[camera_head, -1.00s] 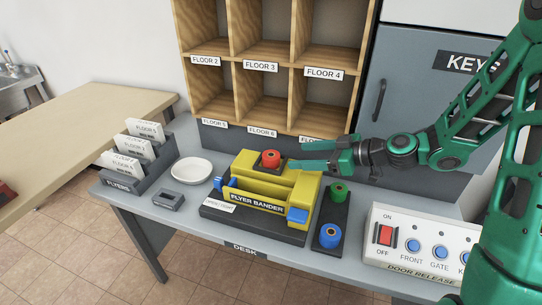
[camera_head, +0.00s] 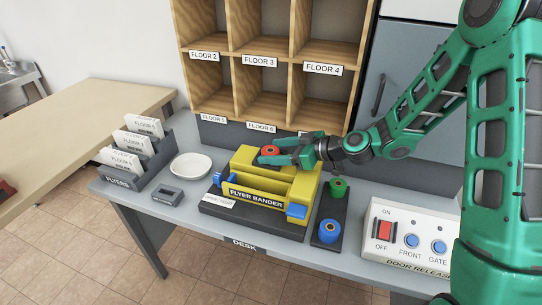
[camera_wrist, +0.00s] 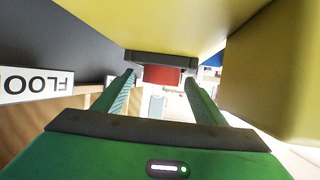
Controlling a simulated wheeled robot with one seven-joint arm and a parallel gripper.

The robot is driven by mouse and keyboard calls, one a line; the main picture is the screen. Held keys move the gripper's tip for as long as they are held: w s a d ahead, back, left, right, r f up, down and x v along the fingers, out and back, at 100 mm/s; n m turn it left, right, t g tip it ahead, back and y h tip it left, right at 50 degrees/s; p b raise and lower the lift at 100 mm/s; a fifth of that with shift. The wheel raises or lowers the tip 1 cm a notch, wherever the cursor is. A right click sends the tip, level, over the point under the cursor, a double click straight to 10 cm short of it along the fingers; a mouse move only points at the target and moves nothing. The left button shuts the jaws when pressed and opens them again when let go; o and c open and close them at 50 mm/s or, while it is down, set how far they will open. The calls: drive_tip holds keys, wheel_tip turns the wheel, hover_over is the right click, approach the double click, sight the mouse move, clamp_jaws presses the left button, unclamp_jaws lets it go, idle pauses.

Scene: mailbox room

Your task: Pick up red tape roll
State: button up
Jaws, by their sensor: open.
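The red tape roll (camera_head: 269,152) sits on top of the yellow flyer bander (camera_head: 262,197), toward its back. My gripper (camera_head: 272,152) is open at the roll, with its green fingers reaching in from the right. In the wrist view the red roll (camera_wrist: 163,75) shows between and just beyond the two fingertips (camera_wrist: 163,82), against a dark holder. The fingers stand apart on either side of it. I cannot tell whether either finger touches the roll.
A green roll (camera_head: 338,188) and a blue roll (camera_head: 330,231) stand on a dark stand right of the bander. A white bowl (camera_head: 190,166), flyer rack (camera_head: 134,160) and door release box (camera_head: 412,238) share the desk. Wooden mail slots (camera_head: 275,70) rise behind.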

drive_tip(key=c, duration=1.1)
drive_tip(key=shift+r, duration=0.1)
drive_tip(key=shift+c, duration=0.2)
